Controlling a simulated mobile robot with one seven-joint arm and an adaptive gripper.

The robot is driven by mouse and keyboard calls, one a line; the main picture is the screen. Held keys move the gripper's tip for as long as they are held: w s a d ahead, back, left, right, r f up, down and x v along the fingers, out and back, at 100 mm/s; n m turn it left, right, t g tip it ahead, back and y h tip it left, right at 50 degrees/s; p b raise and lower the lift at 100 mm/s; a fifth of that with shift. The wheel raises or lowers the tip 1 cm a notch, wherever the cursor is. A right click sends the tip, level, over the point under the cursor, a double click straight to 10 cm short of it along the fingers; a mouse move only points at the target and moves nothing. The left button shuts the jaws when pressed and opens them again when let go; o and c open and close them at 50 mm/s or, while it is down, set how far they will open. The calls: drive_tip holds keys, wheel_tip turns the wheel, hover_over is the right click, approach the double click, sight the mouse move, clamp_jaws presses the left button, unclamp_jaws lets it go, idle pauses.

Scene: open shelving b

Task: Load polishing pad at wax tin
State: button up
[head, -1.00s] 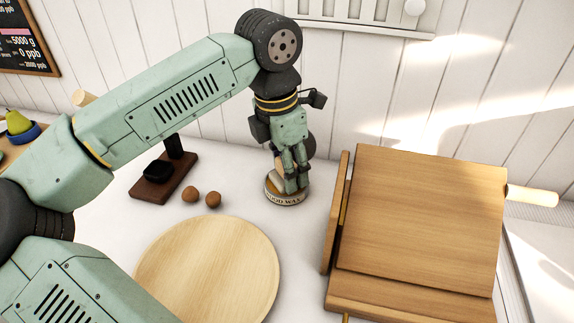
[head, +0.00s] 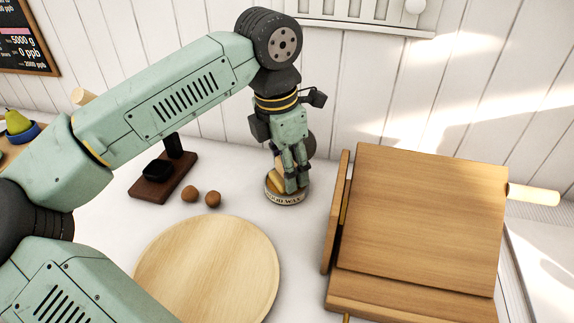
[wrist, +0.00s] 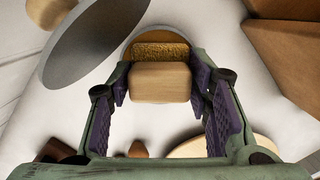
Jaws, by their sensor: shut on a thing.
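The wax tin (head: 287,199) is a low round tin with a lettered band, standing on the white counter beyond the round board. My gripper (head: 292,187) points down over it, its fingertips at the tin's top. It is shut on the polishing pad (head: 276,179), a pale wooden block.
A dark round-headed object (head: 309,145) stands close behind my gripper. A round wooden board (head: 210,270) lies in front. A large slanted wooden box (head: 425,215) stands right. Counter between is clear.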

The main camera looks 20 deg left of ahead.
idle(0.6)
drive_tip(key=shift+r+p, duration=2.15)
drive_tip(key=shift+r, duration=1.35)
drive_tip(key=shift+f, duration=0.1)
